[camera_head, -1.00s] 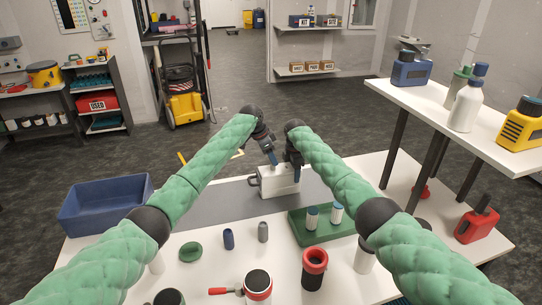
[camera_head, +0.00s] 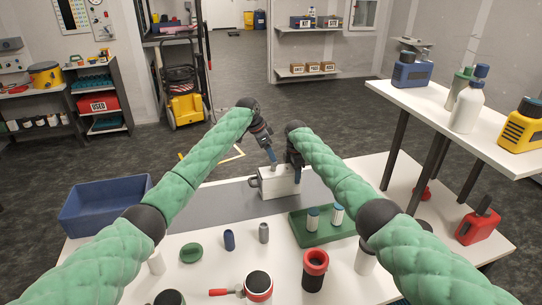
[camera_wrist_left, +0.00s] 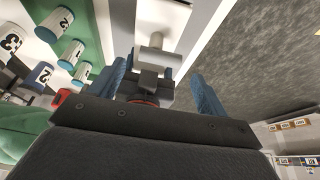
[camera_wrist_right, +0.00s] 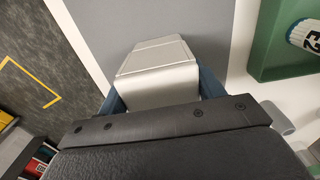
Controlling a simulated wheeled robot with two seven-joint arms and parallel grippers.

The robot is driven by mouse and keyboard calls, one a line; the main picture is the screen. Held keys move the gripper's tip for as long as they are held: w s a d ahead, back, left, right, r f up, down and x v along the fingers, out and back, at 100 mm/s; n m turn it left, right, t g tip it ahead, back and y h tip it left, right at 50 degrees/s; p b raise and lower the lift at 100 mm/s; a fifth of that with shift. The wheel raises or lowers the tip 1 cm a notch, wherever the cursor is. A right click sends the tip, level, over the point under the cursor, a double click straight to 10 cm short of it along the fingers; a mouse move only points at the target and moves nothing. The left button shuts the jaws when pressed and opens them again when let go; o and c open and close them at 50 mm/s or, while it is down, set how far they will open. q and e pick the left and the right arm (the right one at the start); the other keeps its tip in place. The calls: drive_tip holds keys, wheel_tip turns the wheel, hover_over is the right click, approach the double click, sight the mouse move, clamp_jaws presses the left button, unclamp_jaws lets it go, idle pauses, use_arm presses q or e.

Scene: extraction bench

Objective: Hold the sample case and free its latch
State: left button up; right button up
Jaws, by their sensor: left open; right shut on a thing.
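The sample case (camera_head: 277,184) is a pale grey box with a dark handle at its left end. It stands on the grey mat (camera_head: 215,205) on the white table. My right gripper (camera_head: 297,176) is shut on the right part of the case; in the right wrist view the case (camera_wrist_right: 158,70) sits between its blue fingers (camera_wrist_right: 158,92). My left gripper (camera_head: 272,158) is open above the case, its blue fingers (camera_wrist_left: 160,88) apart. In the left wrist view a light grey block-like part (camera_wrist_left: 158,62) shows between and beyond these fingers. I cannot tell whether they touch it.
A green tray (camera_head: 303,236) with white, blue-topped vials stands right of the case. A blue bin (camera_head: 105,205) is at the table's left. Loose caps, cups and a red-handled tool lie in front. A raised white shelf (camera_head: 440,105) stands at the right.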

use_arm(q)
drive_tip(key=v, duration=0.8)
drive_tip(key=shift+r, duration=0.25)
drive_tip(key=shift+a, duration=0.1)
use_arm(e)
drive_tip(key=o, duration=1.3)
